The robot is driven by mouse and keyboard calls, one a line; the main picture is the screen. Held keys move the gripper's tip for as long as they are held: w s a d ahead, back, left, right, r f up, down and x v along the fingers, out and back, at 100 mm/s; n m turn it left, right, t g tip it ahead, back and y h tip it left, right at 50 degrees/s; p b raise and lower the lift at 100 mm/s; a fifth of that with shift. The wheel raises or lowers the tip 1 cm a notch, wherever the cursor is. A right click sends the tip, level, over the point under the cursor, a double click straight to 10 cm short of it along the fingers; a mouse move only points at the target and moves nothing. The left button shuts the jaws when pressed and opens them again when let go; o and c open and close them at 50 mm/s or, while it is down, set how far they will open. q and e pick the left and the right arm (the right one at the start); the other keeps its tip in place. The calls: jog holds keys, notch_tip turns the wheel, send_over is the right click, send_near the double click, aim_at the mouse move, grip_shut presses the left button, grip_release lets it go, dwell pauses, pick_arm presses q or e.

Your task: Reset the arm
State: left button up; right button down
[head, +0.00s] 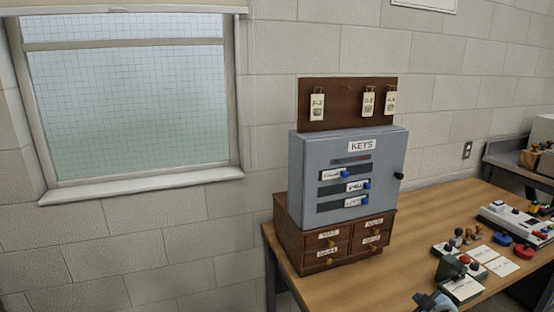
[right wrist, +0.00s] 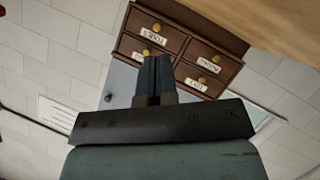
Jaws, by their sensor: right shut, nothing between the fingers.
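My right gripper (head: 424,298) shows only in part at the bottom edge of the head view, low in front of the wooden table (head: 400,263). In the right wrist view its two dark blue fingers (right wrist: 153,68) are together, with nothing between them. That view is upside down and shows the small wooden drawer cabinet (right wrist: 178,42) beyond the fingers. The fingers overlap the cabinet in the picture; I see no clear contact. My left gripper is not in view.
The brown drawer cabinet (head: 331,264) stands at the table's left end, with a grey key box (head: 347,205) on it and a tag board (head: 345,107) behind. Stamps and pads (head: 470,266) crowd the right side. A window (head: 130,110) is at left.

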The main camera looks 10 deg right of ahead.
jog(key=s+a+f+g+y, duration=0.1)
jog(key=s+a+f, duration=0.45)
jog(key=a, duration=0.25)
jog(key=s+a+f+y, duration=0.2)
jog(key=s+a+f, duration=0.2)
jog(key=s+a, duration=0.3)
jog(key=s+a+f+m+g+y, duration=0.1)
jog(key=s+a+m, duration=0.1)
jog(key=s+a, duration=0.55)
jog(key=s+a+m+g+y, duration=0.1)
jog(key=s+a, duration=0.4)
jog(key=a, duration=0.5)
pick_arm(q)
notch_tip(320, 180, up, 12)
jog(key=p, duration=1.3)
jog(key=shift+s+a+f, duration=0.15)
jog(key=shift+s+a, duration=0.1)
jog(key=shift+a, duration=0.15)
pick_arm(e)
notch_tip(320, 180, up, 12)
jog(key=s, duration=0.1)
jog(key=shift+s+t, duration=0.3)
jog(key=shift+s, duration=0.05)
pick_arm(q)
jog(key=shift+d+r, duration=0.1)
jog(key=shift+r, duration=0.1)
pick_arm(e)
jog(key=shift+d+r, duration=0.1)
